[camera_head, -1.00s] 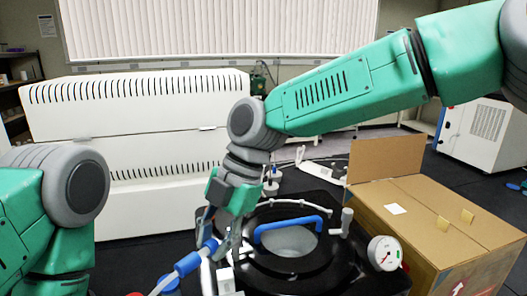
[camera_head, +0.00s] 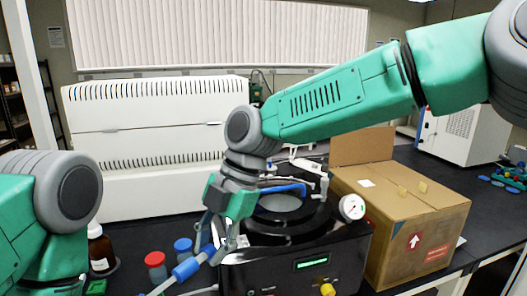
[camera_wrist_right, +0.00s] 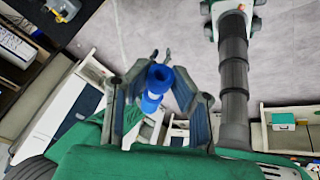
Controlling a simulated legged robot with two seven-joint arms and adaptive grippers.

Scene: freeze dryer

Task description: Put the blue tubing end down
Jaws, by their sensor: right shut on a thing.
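My right gripper (camera_head: 222,238) is shut on the blue tubing end (camera_head: 187,269), just left of the black freeze dryer (camera_head: 345,257). Pale tubing runs from the blue end down to the lower left. The right wrist view shows the blue end (camera_wrist_right: 155,88) between the fingers (camera_wrist_right: 160,105). The fingers hide part of it in the head view. Whether the end touches anything below is unclear. My left arm shows at the left edge; its gripper is out of view.
Red-capped (camera_head: 156,259) and blue-capped (camera_head: 183,246) bottles stand close behind the blue end. A brown bottle (camera_head: 100,248) stands further left. A cardboard box (camera_head: 430,225) is right of the dryer. A large white unit (camera_head: 150,115) stands behind.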

